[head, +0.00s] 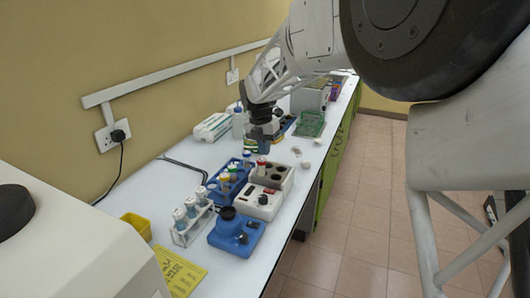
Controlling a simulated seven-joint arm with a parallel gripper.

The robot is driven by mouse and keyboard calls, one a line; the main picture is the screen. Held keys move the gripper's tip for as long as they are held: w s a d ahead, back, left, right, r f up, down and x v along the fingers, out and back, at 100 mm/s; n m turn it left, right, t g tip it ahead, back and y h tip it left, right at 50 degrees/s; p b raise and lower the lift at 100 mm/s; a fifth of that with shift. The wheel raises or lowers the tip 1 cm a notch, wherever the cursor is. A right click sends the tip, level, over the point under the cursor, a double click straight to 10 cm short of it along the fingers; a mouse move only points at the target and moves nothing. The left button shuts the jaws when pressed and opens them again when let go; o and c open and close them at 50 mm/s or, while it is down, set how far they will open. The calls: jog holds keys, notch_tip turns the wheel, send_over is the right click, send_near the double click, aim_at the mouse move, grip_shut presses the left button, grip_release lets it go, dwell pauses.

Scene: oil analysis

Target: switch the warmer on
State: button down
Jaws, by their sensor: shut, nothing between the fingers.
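The warmer (283,185) is a white box on the bench with dark round wells in its grey top. Its front panel (257,205) carries a dark knob (263,199) and a small red part, too small to tell its setting. My gripper (262,148) is shut and empty. It points down above the bench, just behind the warmer's top in this view, apart from the knob. A red-capped tube (261,166) stands at the left of the warmer's top, just below the gripper in the picture.
A blue rack (226,190) of capped tubes stands left of the warmer. A blue device with a dark top (236,232) and a white tube rack (190,222) stand in front. A green basket (310,123) lies behind. The bench's right edge is close to the warmer.

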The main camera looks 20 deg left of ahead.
aim_at(273, 191)
jog(key=shift+d, duration=0.15)
jog(key=shift+d, duration=0.55)
jog(key=shift+f, duration=0.15)
jog(key=f, duration=0.4)
jog(key=d+f, duration=0.1)
jog(key=f, duration=0.8)
jog(key=shift+d+f, duration=0.35)
jog(key=shift+d+f, duration=0.1)
jog(key=shift+f, duration=0.2)
dwell(0.4)
